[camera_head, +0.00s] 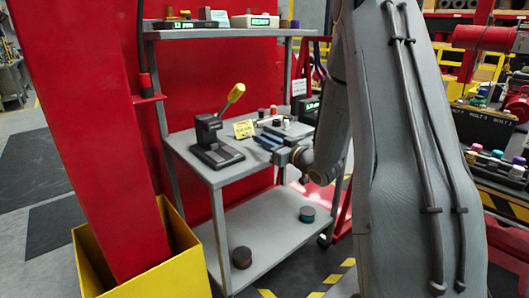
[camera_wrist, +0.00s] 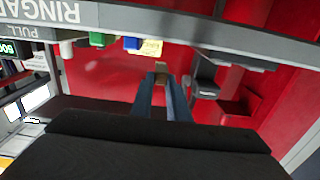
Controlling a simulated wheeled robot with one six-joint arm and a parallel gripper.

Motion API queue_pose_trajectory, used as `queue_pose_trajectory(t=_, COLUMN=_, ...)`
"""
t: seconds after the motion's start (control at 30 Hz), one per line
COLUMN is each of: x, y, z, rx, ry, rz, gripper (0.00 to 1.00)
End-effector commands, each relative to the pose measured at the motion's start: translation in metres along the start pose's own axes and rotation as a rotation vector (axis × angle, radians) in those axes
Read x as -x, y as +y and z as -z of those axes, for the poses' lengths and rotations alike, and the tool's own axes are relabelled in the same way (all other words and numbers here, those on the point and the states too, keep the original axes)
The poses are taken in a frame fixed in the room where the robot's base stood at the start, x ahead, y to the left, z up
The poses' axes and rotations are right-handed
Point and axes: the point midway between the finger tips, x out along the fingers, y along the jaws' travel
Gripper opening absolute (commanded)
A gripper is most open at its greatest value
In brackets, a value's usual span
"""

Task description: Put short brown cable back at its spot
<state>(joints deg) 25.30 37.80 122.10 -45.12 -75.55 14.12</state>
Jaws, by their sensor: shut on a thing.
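My gripper (camera_head: 266,142) is over the middle shelf of the grey cart, at its right half. In the wrist view its two blue fingers (camera_wrist: 163,82) are closed around a small brown piece (camera_wrist: 160,68), which looks like the short brown cable. The piece sits at the fingertips, in front of a red surface. Most of it is hidden or too small to make out, and I cannot pick it out in the head view. I cannot tell which place is the cable's spot.
The grey cart (camera_head: 213,179) holds a black lever tool with a yellow handle (camera_head: 235,94), left of my gripper. A yellow note (camera_head: 244,129) and several small pegs stand behind. Two dark round pieces lie on the lower shelf. A red post (camera_head: 90,130) stands at left.

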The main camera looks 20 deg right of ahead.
Motion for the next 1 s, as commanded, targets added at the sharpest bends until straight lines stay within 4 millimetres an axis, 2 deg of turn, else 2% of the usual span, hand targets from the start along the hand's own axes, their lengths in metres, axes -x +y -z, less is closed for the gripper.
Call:
queue_pose_trajectory(t=0.37, x=0.000, y=0.000, z=-0.042, rx=-0.002, ry=-0.001, rz=-0.001, gripper=0.00)
queue_pose_trajectory(t=0.73, x=0.000, y=0.000, z=-0.045, rx=0.000, ry=0.001, rz=-0.001, gripper=0.00)
queue_pose_trajectory(t=0.77, x=0.000, y=0.000, z=-0.045, rx=0.000, ry=0.001, rz=-0.001, gripper=0.16)
queue_pose_trajectory(t=0.87, x=0.000, y=0.000, z=-0.045, rx=0.000, ry=0.001, rz=-0.001, gripper=0.33)
queue_pose_trajectory(t=1.0, x=0.000, y=0.000, z=-0.045, rx=0.000, ry=0.001, rz=-0.001, gripper=0.34)
